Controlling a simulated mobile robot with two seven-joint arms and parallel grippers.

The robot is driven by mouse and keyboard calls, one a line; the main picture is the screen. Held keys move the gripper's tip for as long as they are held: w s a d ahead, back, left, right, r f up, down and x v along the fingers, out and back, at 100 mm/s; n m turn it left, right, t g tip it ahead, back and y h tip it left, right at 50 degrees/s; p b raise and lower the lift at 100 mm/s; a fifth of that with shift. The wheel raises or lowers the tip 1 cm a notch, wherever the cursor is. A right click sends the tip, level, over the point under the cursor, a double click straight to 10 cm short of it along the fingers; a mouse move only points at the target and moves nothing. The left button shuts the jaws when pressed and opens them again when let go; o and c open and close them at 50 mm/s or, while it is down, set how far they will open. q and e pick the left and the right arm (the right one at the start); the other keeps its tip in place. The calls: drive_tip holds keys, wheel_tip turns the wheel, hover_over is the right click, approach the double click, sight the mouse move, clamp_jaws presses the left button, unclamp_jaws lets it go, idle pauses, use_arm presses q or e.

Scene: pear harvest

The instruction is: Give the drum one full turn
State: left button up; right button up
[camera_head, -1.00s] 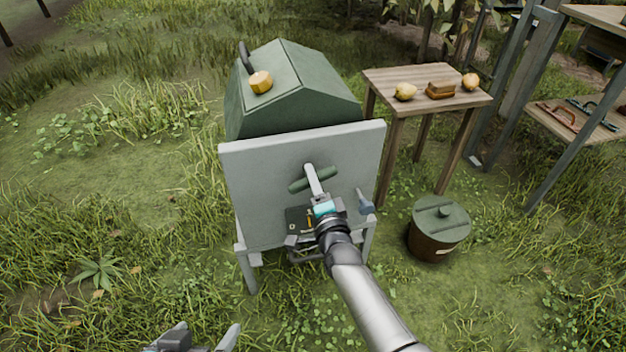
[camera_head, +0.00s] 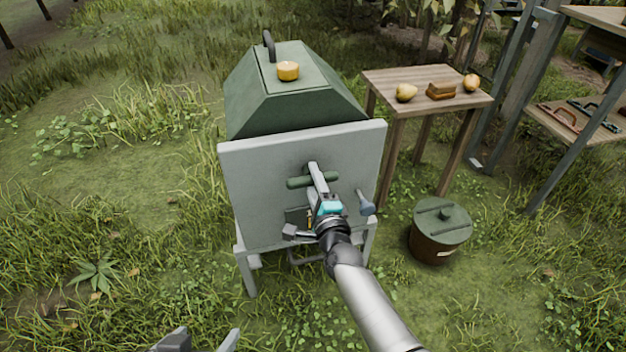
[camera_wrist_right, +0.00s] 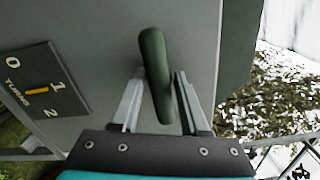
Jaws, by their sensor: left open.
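The green faceted drum (camera_head: 290,100) sits behind a grey upright panel (camera_head: 265,190) on legs. My right gripper (camera_head: 316,178) is at the green crank handle (camera_head: 296,183) in front of the panel. A dark "TURNS" plate (camera_wrist_right: 40,95) shows 0, 1 and 2, with an orange mark beside the 1. My left gripper (camera_head: 205,342) is open and empty, cut off at the bottom edge.
A blue-grey lever (camera_head: 365,203) sticks out at the panel's right side. A lidded brown bucket (camera_head: 437,240) stands on the grass. A wooden table (camera_head: 420,76) with fruit is behind it, with shelves (camera_head: 575,125) further right. Grass at the left is open.

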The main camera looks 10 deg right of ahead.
drive_tip(key=o, duration=0.4)
drive_tip(key=shift+c, duration=0.2)
drive_tip(key=s+p, duration=0.3)
drive_tip(key=s, duration=0.7)
drive_tip(key=shift+d+p, duration=0.2)
drive_tip(key=shift+p, duration=0.1)
